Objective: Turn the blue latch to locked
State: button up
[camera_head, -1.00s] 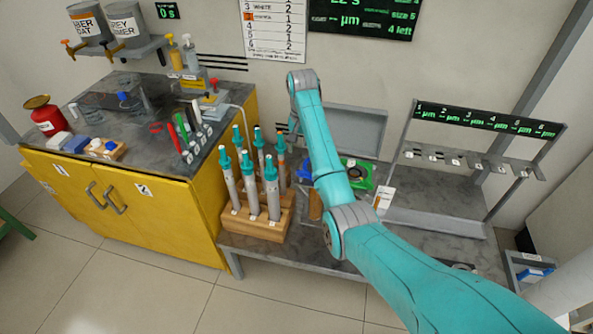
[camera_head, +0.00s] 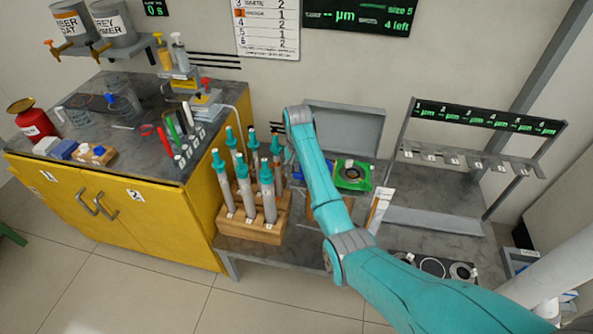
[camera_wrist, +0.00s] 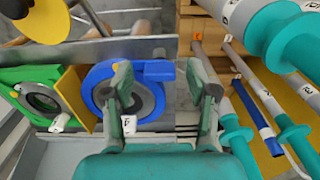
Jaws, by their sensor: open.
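In the wrist view, a blue ring-shaped fixture (camera_wrist: 98,85) surrounds a grey round opening. A blue tab (camera_wrist: 161,70), apparently its latch, extends from the ring's upper right. My gripper (camera_wrist: 165,112) is open, its two fingers apart, with the left finger in front of the ring and the right finger beyond the tab's right end. The tab shows between the fingers; I cannot tell whether either touches it. The left finger hides part of the ring.
A green ring fixture (camera_wrist: 38,98) stands left of the blue one, past a yellow plate (camera_wrist: 72,92). It also shows in the head view (camera_head: 367,183). A wooden rack (camera_head: 250,228) of teal-handled rods stands left of my arm, and a gauge stand (camera_head: 400,150) at right.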

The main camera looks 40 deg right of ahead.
grip_shut()
jog(key=shift+n, duration=0.4)
jog(key=n, duration=0.4)
jog(key=shift+n, duration=2.5)
